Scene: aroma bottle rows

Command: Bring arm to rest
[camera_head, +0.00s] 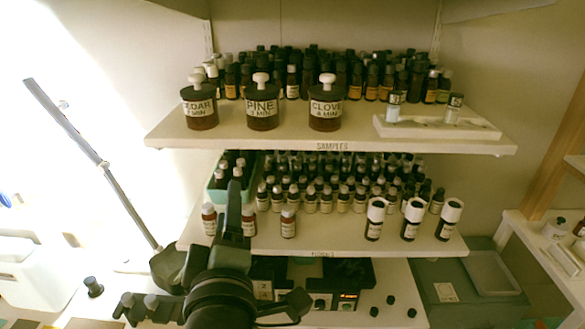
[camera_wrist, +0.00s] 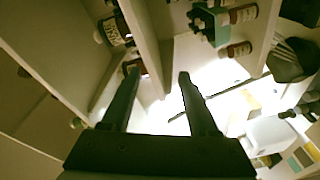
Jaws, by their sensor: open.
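My gripper (camera_head: 234,190) is raised at the lower centre of the head view, in front of the left part of the lower shelf. Its fingers point up and hide some of what stands behind them. In the wrist view my gripper (camera_wrist: 158,75) has its two fingers spread apart, with nothing between them. It is open and empty.
The upper shelf (camera_head: 330,146) bears labelled jars and rows of bottles. The lower shelf (camera_head: 345,251) bears small bottles, a green tray (camera_head: 214,190) and three white-topped bottles. Small black caps (camera_head: 390,299) lie on the counter below. A grey box (camera_head: 455,290) stands at right.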

